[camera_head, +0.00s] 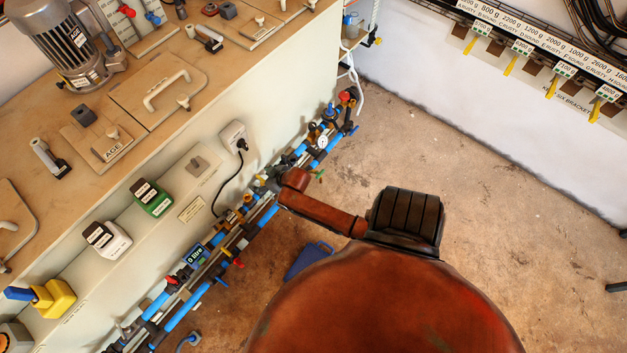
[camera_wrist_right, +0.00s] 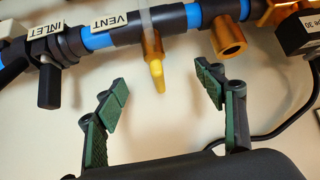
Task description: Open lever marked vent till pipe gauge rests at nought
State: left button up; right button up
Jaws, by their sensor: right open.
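In the right wrist view, the white VENT label (camera_wrist_right: 106,30) sits on a blue-and-black pipe. Just right of it a brass valve body carries a yellow-tipped lever (camera_wrist_right: 157,75) that points down towards my gripper. My right gripper (camera_wrist_right: 160,98) is open and empty, its green-padded fingers spread on either side of the lever's line; no contact with the lever shows. In the head view, a round white-faced gauge (camera_head: 322,142) stands on the pipework; its needle is too small to read. My right arm reaches the pipes there and hides the vent lever. My left gripper is out of view.
A black INLET lever (camera_wrist_right: 49,87) hangs left of the vent. A brass stub (camera_wrist_right: 229,38) and a black cable (camera_wrist_right: 286,130) are at the right. A blue object (camera_head: 308,260) lies on the floor beside the pipes. The floor to the right is clear.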

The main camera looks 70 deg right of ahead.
jog(key=shift+a+f+m+h+b, duration=0.15)
jog(key=shift+f+m+h+b, duration=0.15)
jog(key=shift+f+m+b, duration=0.1)
jog(key=shift+s+r, duration=0.15)
jog(key=shift+r, duration=0.1)
jog(key=p+v, duration=0.5)
jog(key=v, duration=0.3)
pick_arm(q)
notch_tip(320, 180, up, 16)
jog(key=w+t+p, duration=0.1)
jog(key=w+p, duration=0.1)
jog(key=p, duration=0.6)
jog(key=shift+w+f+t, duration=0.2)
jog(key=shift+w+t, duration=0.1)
pick_arm(e)
jog(key=s+a+f+n+g, duration=0.1)
jog(key=s+a+f, duration=0.3)
jog(key=s+f, duration=0.4)
jog(key=s+a+f+n+g+y, duration=0.1)
jog(key=s+a+f+g, duration=0.2)
jog(key=s+f, duration=0.5)
jog(key=shift+s+a+f, duration=0.35)
jog(key=shift+s+a, duration=0.3)
jog(key=shift+s, duration=1.85)
